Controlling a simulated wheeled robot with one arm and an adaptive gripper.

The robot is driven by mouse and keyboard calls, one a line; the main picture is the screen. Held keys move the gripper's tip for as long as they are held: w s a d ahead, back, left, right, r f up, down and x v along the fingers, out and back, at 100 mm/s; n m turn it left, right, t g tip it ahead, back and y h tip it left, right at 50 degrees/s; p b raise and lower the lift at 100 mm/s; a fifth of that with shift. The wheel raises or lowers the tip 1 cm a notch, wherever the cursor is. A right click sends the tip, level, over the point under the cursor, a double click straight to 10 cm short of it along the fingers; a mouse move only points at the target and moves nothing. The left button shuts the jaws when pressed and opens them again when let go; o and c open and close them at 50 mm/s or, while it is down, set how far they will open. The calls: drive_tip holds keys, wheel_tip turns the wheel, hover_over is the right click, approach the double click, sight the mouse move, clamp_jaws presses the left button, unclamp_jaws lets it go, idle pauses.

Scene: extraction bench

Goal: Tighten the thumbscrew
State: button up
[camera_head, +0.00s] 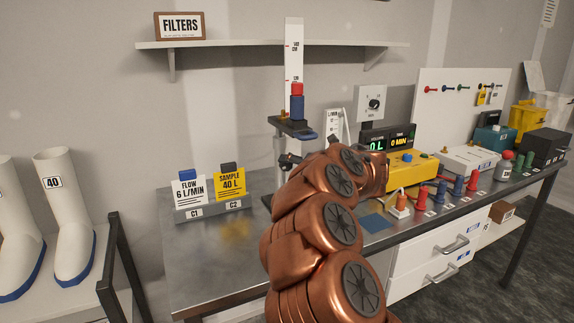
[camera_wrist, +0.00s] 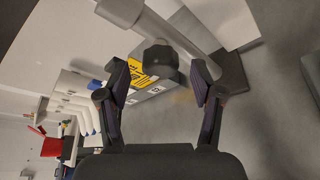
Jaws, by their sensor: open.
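The thumbscrew is a black lobed knob (camera_wrist: 160,56) on the side of a grey tube in the wrist view. My gripper (camera_wrist: 161,72) is open, with one dark finger on each side of the knob. The knob shows between and slightly beyond the fingertips, and neither finger visibly touches it. In the head view, the stand (camera_head: 294,60) has a tall white scale and a dark carriage (camera_head: 292,126) bearing a blue and red piece. My copper arm hides the lower stand there. A small dark part beside the pole cannot be told as knob or gripper.
The flow and sample cards sit in a grey holder (camera_head: 210,210) left of the stand. A yellow pump (camera_head: 407,170) and several red and blue fittings stand to the right. A shelf (camera_head: 230,43) with a FILTERS sign is above. The bench's front left is clear.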

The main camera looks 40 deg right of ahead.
drive_tip(key=shift+x, duration=1.4)
drive_tip(key=c, duration=1.2)
drive_tip(key=shift+o, duration=0.2)
